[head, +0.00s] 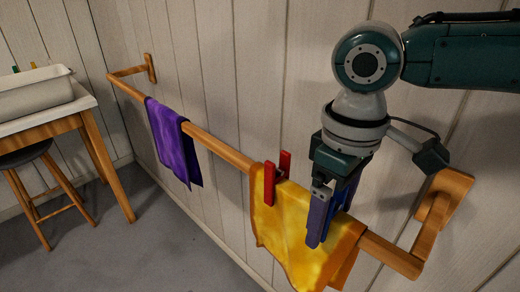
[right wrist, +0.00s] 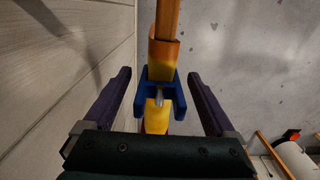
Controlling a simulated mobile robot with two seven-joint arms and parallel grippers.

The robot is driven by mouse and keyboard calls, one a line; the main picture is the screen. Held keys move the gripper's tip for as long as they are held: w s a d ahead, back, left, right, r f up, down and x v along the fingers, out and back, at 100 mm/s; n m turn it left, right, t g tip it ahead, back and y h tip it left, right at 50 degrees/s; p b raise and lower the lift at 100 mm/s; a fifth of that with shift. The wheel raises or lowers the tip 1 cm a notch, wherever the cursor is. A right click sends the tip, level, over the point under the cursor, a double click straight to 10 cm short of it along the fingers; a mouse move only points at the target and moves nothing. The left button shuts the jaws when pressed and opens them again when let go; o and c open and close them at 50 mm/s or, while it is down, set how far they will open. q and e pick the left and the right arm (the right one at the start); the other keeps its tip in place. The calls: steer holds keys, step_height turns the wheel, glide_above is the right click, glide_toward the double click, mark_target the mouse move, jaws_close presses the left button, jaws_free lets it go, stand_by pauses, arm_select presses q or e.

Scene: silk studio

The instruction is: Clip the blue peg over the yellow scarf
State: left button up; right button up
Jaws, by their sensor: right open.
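The yellow scarf (head: 283,232) hangs folded over the wooden rail. The blue peg (right wrist: 160,96) sits astride the scarf and rail in the right wrist view, one leg on each side. In the head view the blue peg (head: 344,192) is mostly hidden behind my right gripper. My right gripper (head: 332,212) points down over the rail. In the right wrist view its purple fingers stand wide open on either side of the peg, with a gap to it on both sides. My left gripper is not in view.
A red peg (head: 269,184) sits on the scarf's left part. A purple scarf (head: 175,143) hangs farther left on the wooden rail (head: 218,147). The rail's right bracket (head: 440,215) and the plank wall are close to my right arm. A table with a tray (head: 35,92) and a stool stand left.

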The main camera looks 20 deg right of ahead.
step_height(320, 180, up, 10)
steer(key=shift+f+p, duration=0.1)
steer(key=shift+p, duration=1)
steer(key=s+a+r+n+t+y+p, duration=0.2)
steer(key=s+a+r+y+p, duration=0.1)
steer(key=s+a+p, duration=0.75)
steer(key=s+d+r+m+t+h+p, duration=0.2)
steer(key=s+d+r+m+h+p, duration=0.15)
steer(key=s+d+m, duration=0.35)
step_height(320, 180, up, 38)
steer(key=w+n+p, duration=0.1)
steer(key=n+p, duration=0.1)
steer(key=p, duration=3.5)
steer(key=shift+w+d+y, duration=0.15)
steer(key=shift+w+y, duration=0.1)
steer(key=shift+y, duration=0.1)
